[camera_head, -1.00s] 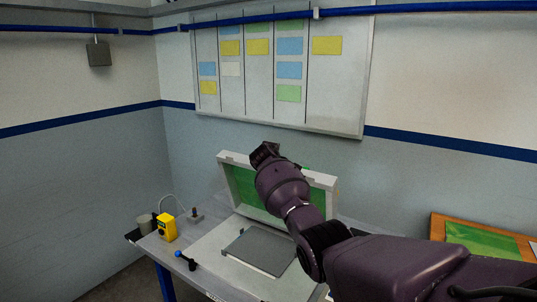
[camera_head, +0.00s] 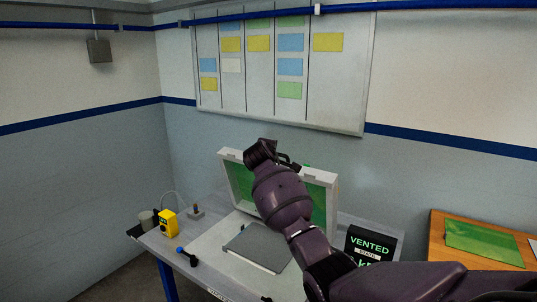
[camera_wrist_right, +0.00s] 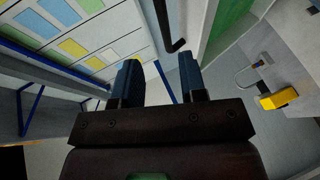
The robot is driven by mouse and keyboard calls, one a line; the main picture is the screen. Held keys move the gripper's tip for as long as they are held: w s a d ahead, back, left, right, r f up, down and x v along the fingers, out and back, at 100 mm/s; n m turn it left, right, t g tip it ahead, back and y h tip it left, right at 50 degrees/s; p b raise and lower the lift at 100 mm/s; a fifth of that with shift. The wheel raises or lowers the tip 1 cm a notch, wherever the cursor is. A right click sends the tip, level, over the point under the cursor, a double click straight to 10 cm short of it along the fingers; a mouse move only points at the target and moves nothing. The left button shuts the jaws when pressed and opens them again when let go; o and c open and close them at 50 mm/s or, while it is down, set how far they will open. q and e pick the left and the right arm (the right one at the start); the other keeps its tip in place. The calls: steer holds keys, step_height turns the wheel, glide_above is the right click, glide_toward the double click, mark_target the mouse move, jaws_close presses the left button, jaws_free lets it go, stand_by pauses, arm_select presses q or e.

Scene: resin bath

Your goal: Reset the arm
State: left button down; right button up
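My right arm comes in from the lower right in the head view. Its gripper (camera_head: 262,152) is raised in front of the open green-lined lid (camera_head: 236,157). In the right wrist view the two blue-grey fingers of this gripper (camera_wrist_right: 160,80) stand apart with nothing between them. Below the arm lies a flat grey plate (camera_head: 257,247) on the light bench unit (camera_head: 207,252). The arm hides part of the lid and the bench's right side. My left gripper is not in view.
A yellow box (camera_head: 168,223), a grey cup (camera_head: 146,219) and a blue-knobbed lever (camera_head: 186,256) are at the bench's left. A black "VENTED" sign (camera_head: 370,244) stands right of the lid. A wooden table (camera_head: 437,238) with a green sheet (camera_head: 483,243) is further right.

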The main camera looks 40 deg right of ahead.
stand_by(0.6)
steer(key=w+a+r+m+t+y, duration=0.1)
steer(key=a+r+m+t+y, duration=0.15)
steer(key=a+r+t, duration=0.35)
steer(key=s+a+f+t+y, duration=0.1)
steer(key=s+a+f+y, duration=0.25)
steer(key=a+f, duration=0.2)
steer(key=s+a+f+y, duration=0.2)
steer(key=s+a+f, duration=0.2)
steer(key=f, duration=0.3)
steer(key=s+a+f+m+g+y, duration=0.1)
steer(key=s+a+f+m+g, duration=0.1)
steer(key=s+f, duration=1.3)
steer(key=s+a+f+m+g, duration=0.2)
steer(key=s+a+f+g, duration=0.1)
steer(key=s+f, duration=1.2)
steer(key=s+a, duration=0.1)
steer(key=s, duration=0.6)
steer(key=shift+s+g+y, duration=0.2)
steer(key=shift+g+y, duration=0.1)
steer(key=shift+y, duration=0.1)
steer(key=shift+a, duration=0.1)
